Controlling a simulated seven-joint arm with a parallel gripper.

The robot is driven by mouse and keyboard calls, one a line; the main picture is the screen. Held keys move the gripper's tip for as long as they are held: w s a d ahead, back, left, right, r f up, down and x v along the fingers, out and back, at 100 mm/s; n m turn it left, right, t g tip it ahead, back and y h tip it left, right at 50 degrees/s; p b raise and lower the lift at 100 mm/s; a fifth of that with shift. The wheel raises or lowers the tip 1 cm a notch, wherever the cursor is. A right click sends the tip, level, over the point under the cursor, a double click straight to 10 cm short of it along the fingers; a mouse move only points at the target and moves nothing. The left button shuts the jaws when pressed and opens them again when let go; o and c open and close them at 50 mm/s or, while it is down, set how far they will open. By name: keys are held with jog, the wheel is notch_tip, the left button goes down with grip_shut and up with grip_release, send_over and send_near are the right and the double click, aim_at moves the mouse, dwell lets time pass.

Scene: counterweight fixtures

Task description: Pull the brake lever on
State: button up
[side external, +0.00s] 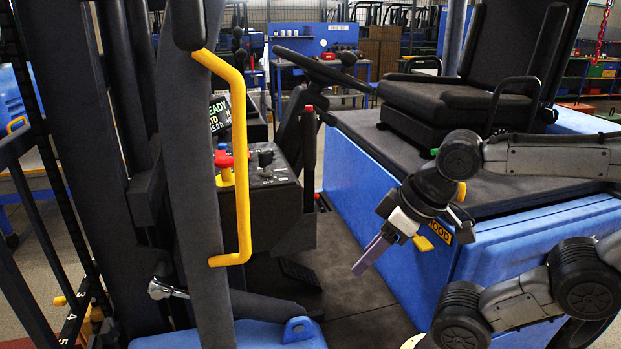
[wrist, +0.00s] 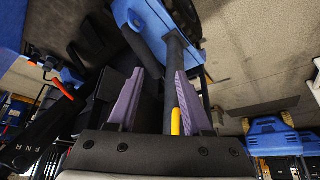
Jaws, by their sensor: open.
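A dark upright lever with a red top (side external: 309,150), which looks like the brake lever, stands beside the control console, left of the seat platform. It appears upright or nearly so. My gripper (side external: 366,258) is right of the lever and lower in the picture, above the floor plate, with its purple fingers pointing down-left. It is apart from the lever. In the wrist view my gripper (wrist: 159,72) is open, with no object clearly held between its fingers. A dark post and a yellow bar (wrist: 175,121) show behind the gap. I cannot tell whether the brake lever shows there.
The yellow grab handle (side external: 241,165) and dark mast uprights stand at left. The console (side external: 270,205) has a red knob (side external: 222,160). The steering wheel (side external: 320,66) overhangs behind. The blue seat platform (side external: 385,195) is close behind my gripper. Open space lies above the floor plate.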

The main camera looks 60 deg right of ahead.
jog(key=shift+c, duration=1.1)
jog(key=shift+s+f, duration=0.1)
jog(key=shift+s, duration=0.05)
jog(key=shift+c, duration=1.2)
jog(key=d+r, duration=0.1)
jog(key=r+m, duration=0.1)
jog(key=shift+s+d+r+g+h, duration=0.2)
jog(key=shift+d+r+g+h, duration=0.1)
jog(key=shift+d+r+h, duration=0.1)
grip_shut()
jog(key=w+d+r+m+g+h, duration=0.1)
jog(key=w+d+r+m+h, duration=0.2)
jog(key=r, duration=0.4)
jog(key=w+d+r+g+h, duration=0.1)
jog(key=w+d+r, duration=0.25)
jog(key=r, duration=0.45)
jog(key=w+a+r+h, duration=0.1)
jog(key=w+r, duration=0.1)
jog(key=w, duration=0.4)
jog(key=w+a+r+h, duration=0.1)
jog(key=w+a+r, duration=0.1)
jog(key=w, duration=0.4)
jog(key=shift+a+r+m, duration=0.15)
jog(key=shift+a+m, duration=0.05)
jog(key=shift+m, duration=0.2)
jog(key=shift+w, duration=0.1)
